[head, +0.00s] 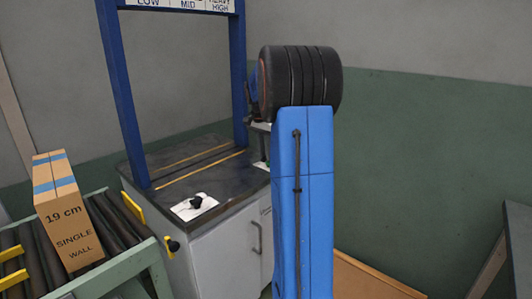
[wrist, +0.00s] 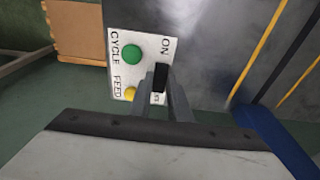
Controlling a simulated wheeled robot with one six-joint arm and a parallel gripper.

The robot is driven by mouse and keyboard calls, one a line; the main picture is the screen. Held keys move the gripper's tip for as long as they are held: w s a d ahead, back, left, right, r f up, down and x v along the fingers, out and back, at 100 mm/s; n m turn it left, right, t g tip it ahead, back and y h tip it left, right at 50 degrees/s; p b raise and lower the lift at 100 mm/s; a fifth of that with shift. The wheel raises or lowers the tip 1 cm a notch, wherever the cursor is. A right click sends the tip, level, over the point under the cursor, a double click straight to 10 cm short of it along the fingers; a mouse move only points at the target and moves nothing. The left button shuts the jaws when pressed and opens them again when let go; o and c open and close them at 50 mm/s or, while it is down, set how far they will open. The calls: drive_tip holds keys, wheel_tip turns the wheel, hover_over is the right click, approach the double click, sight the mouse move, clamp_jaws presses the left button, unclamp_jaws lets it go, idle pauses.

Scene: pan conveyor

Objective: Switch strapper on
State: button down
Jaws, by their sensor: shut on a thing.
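The strapper (head: 235,215) is a grey cabinet with a dark top and a blue arch. In the wrist view, its white control panel (wrist: 119,70) carries a black switch (wrist: 160,76) beside the word ON, a green CYCLE button (wrist: 131,51) and a yellow FEED button (wrist: 130,94). My gripper (wrist: 162,82) is shut on the black switch, one finger on each side of it. The lettering at the switch's other end is partly covered by a finger.
A white plate with a black knob (head: 196,202) sits on the strapper's front corner. A cardboard box (head: 68,225) stands on a roller conveyor (head: 115,220) with yellow guides at the left. A sign with LOW, MID and HIGH (head: 184,4) tops the arch.

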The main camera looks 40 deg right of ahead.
drive_tip(key=shift+a+h, duration=0.2)
drive_tip(key=shift+h, duration=0.4)
drive_tip(key=c, duration=1.6)
unclamp_jaws()
drive_tip(key=shift+c, duration=0.2)
drive_tip(key=v, duration=1.7)
drive_tip(key=shift+r, duration=0.15)
